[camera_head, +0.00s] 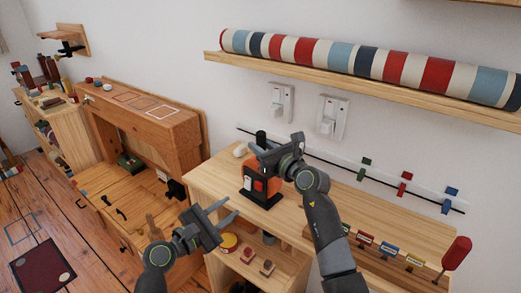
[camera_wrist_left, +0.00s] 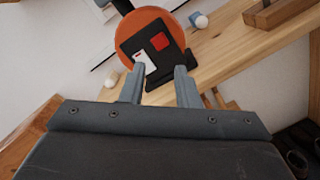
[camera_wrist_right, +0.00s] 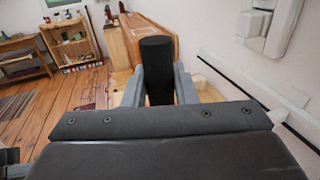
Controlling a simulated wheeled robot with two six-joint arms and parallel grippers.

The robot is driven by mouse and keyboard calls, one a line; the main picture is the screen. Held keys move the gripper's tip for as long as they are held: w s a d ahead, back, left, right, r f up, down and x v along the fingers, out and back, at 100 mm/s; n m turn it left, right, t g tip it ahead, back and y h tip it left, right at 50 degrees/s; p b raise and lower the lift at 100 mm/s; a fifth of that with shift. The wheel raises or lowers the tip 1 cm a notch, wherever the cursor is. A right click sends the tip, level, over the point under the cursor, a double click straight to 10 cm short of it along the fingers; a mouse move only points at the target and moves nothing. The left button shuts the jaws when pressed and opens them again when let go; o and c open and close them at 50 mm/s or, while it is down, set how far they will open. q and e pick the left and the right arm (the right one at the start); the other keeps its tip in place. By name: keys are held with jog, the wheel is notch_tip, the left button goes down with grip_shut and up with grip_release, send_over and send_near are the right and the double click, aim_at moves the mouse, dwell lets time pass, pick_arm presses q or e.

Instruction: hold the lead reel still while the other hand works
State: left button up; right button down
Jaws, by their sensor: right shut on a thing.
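The lead reel (camera_head: 248,181) stands on the wooden bench, orange with a black front plate carrying a red square and a white patch. The left wrist view shows the reel (camera_wrist_left: 128,29) ahead, beyond my fingers. My right gripper (camera_head: 263,145) is over the top of the reel, shut on its upright black handle (camera_wrist_right: 157,68), which shows between the fingers in the right wrist view. My left gripper (camera_head: 229,209) is open and empty, in front of the bench edge and apart from the reel. My right gripper hides part of the reel's top.
The wooden bench (camera_head: 212,177) has a small white round thing (camera_head: 240,150) behind the reel. Two white wall sockets (camera_head: 330,117) are above it. A rail with coloured clips (camera_head: 403,184) runs along the wall. A striped roll (camera_head: 350,59) lies on the shelf above. A red-topped post (camera_head: 456,252) stands at right.

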pick_arm(q)
jog(key=shift+s+a+n, duration=0.25)
jog(key=shift+a+n, duration=0.05)
jog(key=shift+n, duration=0.2)
jog(key=c, duration=0.5)
jog(key=s+a+n, duration=0.1)
jog(key=n, duration=0.2)
jog(key=shift+s+a+n, duration=0.3)
jog(key=shift+s+a, duration=0.05)
jog(key=shift+s, duration=0.05)
grip_shut()
jog(key=shift+s+a+n, duration=0.3)
jog(key=shift+s+n, duration=0.1)
jog(key=shift+n, duration=0.4)
jog(key=shift+s+a+n, duration=0.3)
jog(key=shift+s+n, duration=0.05)
jog(key=shift+n, duration=0.45)
